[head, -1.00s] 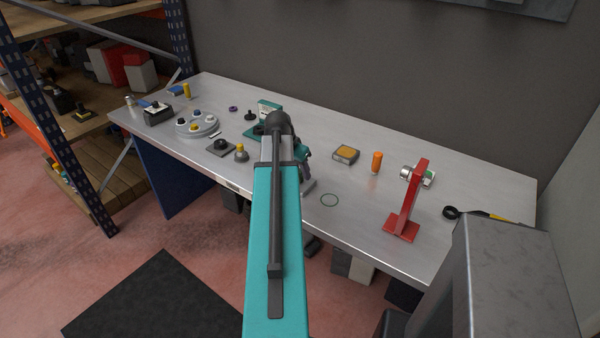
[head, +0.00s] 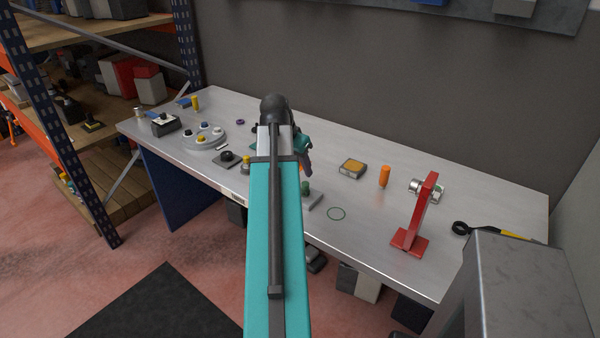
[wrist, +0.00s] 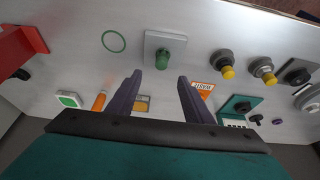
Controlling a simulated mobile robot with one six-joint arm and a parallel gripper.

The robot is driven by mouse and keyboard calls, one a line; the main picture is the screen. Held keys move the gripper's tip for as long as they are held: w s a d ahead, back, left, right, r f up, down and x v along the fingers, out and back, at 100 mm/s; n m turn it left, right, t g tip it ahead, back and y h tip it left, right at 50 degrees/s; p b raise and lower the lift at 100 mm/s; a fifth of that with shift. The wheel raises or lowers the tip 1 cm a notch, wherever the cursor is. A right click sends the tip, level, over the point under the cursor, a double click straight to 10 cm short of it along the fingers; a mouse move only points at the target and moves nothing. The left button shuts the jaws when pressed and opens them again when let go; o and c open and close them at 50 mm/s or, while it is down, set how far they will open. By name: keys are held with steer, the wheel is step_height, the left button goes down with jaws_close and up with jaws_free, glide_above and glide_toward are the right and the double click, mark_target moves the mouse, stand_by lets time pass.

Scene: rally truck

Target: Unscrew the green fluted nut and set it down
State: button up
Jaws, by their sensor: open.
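The green fluted nut (head: 305,188) sits on a grey plate (head: 316,199) near the front edge of the bench, partly beside my arm in the head view. In the wrist view the nut (wrist: 163,57) stands on the same plate (wrist: 151,43), ahead of the fingertips and between their lines. My gripper (wrist: 158,78) is open, with its two dark fingers apart and nothing between them. In the head view my gripper (head: 306,166) is mostly hidden behind my arm, and a finger shows just above the nut. I cannot tell whether the nut is threaded on a stud.
A green ring outline (head: 336,213) is marked on the bench right of the plate. A red stand (head: 411,225), an orange cylinder (head: 384,176) and a yellow-topped block (head: 352,168) stand farther right. Yellow-topped knobs (wrist: 227,72) and other fixtures are on the plate's other side.

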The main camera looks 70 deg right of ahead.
steer(key=shift+v, duration=1)
steer(key=shift+f, duration=0.1)
